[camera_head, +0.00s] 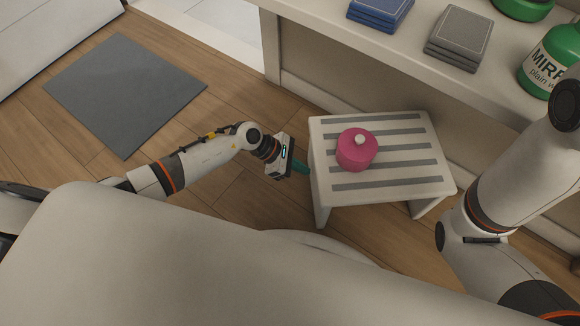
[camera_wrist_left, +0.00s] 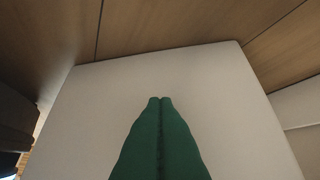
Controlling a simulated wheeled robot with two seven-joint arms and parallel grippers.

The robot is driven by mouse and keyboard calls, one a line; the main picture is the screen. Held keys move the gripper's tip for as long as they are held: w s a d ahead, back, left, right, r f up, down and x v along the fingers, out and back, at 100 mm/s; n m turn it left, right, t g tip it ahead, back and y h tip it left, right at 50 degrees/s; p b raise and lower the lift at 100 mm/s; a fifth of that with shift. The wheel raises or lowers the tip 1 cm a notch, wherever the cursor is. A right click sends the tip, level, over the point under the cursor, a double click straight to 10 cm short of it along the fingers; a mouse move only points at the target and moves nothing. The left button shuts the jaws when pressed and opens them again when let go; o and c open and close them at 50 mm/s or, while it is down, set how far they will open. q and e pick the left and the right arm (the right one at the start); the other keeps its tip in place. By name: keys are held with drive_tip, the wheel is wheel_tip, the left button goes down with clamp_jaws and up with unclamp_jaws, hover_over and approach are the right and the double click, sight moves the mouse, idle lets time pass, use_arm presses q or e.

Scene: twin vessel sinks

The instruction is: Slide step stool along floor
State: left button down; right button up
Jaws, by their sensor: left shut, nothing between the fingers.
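The white step stool (camera_head: 390,184) with grey grip strips stands upright on the wood floor. A pink round container (camera_head: 357,150) with a pale knob sits on its top. My left gripper (camera_head: 303,168) is at the stool's left side, its green fingers pointing at the side panel. In the left wrist view the closed fingers (camera_wrist_left: 160,100) are empty and lie in front of the stool's white side panel (camera_wrist_left: 90,110). I cannot tell whether the tips touch it. My right arm shows at the right, but its gripper is out of view.
A counter (camera_head: 335,62) runs behind the stool, holding blue folded cloths (camera_head: 380,12), grey folded cloths (camera_head: 459,36) and a green bottle (camera_head: 552,62). A grey mat (camera_head: 125,92) lies left on the floor. Bare floor lies between mat and stool.

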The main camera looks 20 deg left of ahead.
use_arm(q)
drive_tip(key=shift+d, duration=0.1)
drive_tip(key=w+d+p, duration=0.1)
drive_tip(key=w+d, duration=0.1)
drive_tip(key=d, duration=0.7)
drive_tip(key=shift+d, duration=0.3)
drive_tip(key=shift+a, duration=0.1)
